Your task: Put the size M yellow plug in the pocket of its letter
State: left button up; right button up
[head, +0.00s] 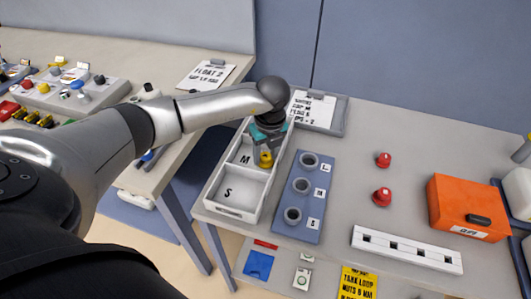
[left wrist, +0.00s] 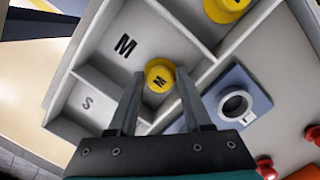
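The size M yellow plug (head: 265,158) has an M on its top, which shows in the left wrist view (left wrist: 160,77). My left gripper (head: 264,152) points down over the white tray (head: 208,196), with its two fingers against the plug's sides. The plug is at the right side of the M pocket (left wrist: 122,60); I cannot tell whether it touches the floor. The S pocket (head: 236,192) is empty. Another yellow plug (left wrist: 226,8) lies in the pocket beyond M, hidden by my arm in the head view. My right gripper is not in view.
A blue block (head: 300,219) with three grey rings stands right of the tray. Two red knobs (head: 382,197), a white slotted bar (head: 405,249) and an orange box (head: 468,208) are farther right. A clipboard (head: 317,112) lies behind.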

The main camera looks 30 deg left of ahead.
aim_at(269, 166)
pick_arm(q)
jog(key=shift+r, duration=0.15)
notch_tip(269, 166, up, 12)
jog(key=d+p, duration=0.1)
jog(key=shift+s+d+p, duration=0.25)
jog(key=shift+s+p, duration=0.1)
jog(key=shift+s, duration=0.1)
